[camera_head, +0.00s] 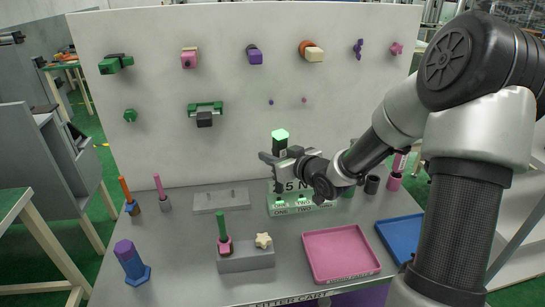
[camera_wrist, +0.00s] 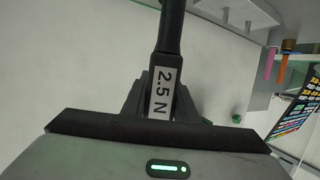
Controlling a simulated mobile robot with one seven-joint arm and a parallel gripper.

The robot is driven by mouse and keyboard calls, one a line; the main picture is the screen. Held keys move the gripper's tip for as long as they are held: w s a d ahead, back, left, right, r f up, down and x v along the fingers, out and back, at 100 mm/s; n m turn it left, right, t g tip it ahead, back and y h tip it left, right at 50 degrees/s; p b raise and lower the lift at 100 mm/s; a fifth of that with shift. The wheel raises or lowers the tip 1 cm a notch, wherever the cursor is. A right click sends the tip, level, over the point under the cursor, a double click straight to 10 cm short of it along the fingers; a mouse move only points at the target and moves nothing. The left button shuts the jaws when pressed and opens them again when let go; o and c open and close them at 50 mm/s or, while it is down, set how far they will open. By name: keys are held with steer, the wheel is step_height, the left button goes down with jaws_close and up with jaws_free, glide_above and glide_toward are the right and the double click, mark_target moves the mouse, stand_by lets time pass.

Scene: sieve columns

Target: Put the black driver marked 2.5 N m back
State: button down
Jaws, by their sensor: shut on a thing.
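My gripper (camera_head: 284,158) is in front of the white back panel, just above a pale green stand (camera_head: 303,208). In the wrist view my gripper (camera_wrist: 160,100) is shut on the black driver (camera_wrist: 171,35), whose white label reads "2.5 N". In the head view a black part with a bright green top shows just above my fingers; I cannot tell for sure whether it is the driver's end. The stand has glowing green spots along its front and a sign partly hidden by my arm, showing "5 N". I cannot tell whether the driver touches the stand.
A grey block (camera_head: 221,200) lies left of the stand. In front are a grey holder (camera_head: 246,258) with a green-and-pink tool, a pink tray (camera_head: 341,254) and a blue tray (camera_head: 401,235). Dark and pink cylinders stand to the right. The panel (camera_head: 150,100) carries several pegged items.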

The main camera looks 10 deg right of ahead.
steer(key=shift+r+p, duration=0.35)
steer(key=shift+r, duration=0.4)
